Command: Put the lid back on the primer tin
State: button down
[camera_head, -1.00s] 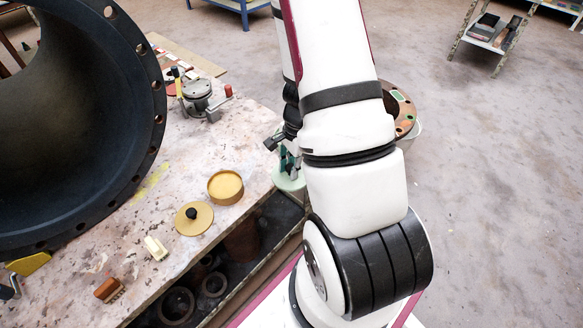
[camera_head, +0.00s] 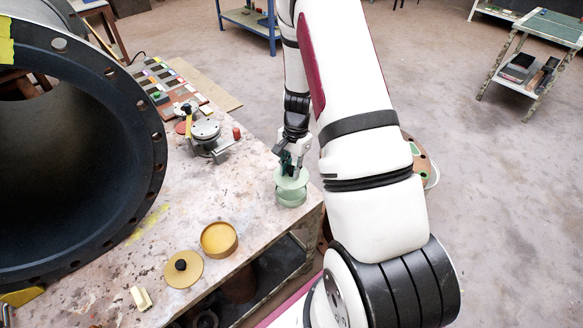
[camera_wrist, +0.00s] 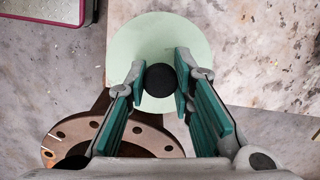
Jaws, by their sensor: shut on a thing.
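My gripper (camera_wrist: 161,80) is shut on the black knob (camera_wrist: 160,80) of a pale green lid (camera_wrist: 142,42). In the head view the lid (camera_head: 291,180) is held level at a pale green tin (camera_head: 291,198) near the table's right corner. The lid looks over the tin's top; whether it touches the rim I cannot tell. The wrist view shows the lid from above and the tin is hidden beneath it. An open ochre tin (camera_head: 219,239) stands nearer the front, with an ochre lid (camera_head: 184,270) with a black knob lying beside it.
A big black flanged pipe (camera_head: 75,140) fills the left of the table (camera_head: 235,190). A metal device with a red knob (camera_head: 207,133) stands behind. A pale block (camera_head: 140,298) lies at the front. A brown flange with holes (camera_wrist: 125,140) is below my gripper in the wrist view.

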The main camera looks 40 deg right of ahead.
aim_at(291, 180)
jog(key=shift+f+b, duration=1.3)
jog(key=shift+f, duration=1.2)
jog(key=shift+f+b, duration=0.15)
jog(key=shift+b, duration=0.15)
dwell(0.5)
jog(key=c, duration=0.8)
grip_release()
jog(key=shift+r+p, duration=2)
jog(key=shift+r, duration=1.5)
jog(key=shift+c, duration=0.7)
grip_shut()
